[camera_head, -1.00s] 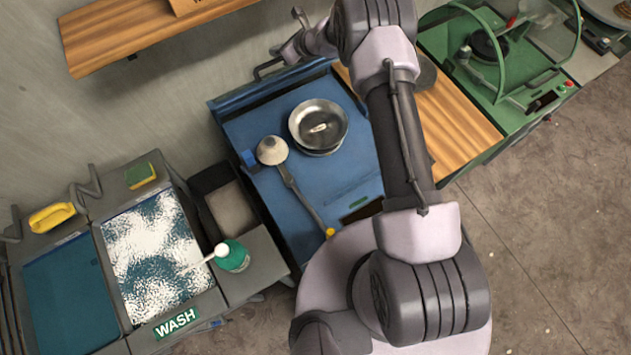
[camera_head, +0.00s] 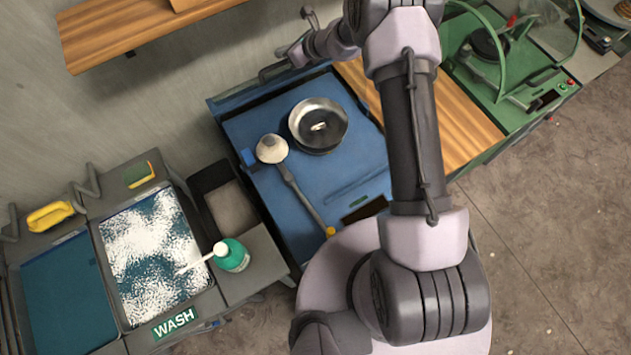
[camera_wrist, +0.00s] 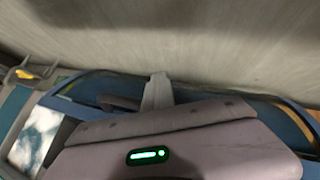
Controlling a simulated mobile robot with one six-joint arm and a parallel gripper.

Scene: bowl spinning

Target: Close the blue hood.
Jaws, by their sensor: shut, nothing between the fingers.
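The blue hood (camera_head: 268,88) is at the back edge of the blue station, by the wall, and looks raised. Its curved blue frame (camera_wrist: 95,73) crosses the wrist view on both sides of my gripper. My gripper (camera_head: 290,52) is at the hood's back side near the wall, with its fingers (camera_wrist: 157,90) shut and empty. In the wrist view the fingers overlap the frame; I cannot tell whether they touch it. A dark handle-like bar (camera_head: 268,72) lies beside the gripper. My gripper's body hides the hood's middle.
A metal bowl (camera_head: 319,124) and a ladle-like tool (camera_head: 300,198) lie on the blue worktop (camera_head: 250,130). A wooden board (camera_head: 462,130) and a green station (camera_head: 520,85) are to the right. A wooden shelf (camera_head: 130,32) hangs above left. Wash basins (camera_head: 150,260) stand at left.

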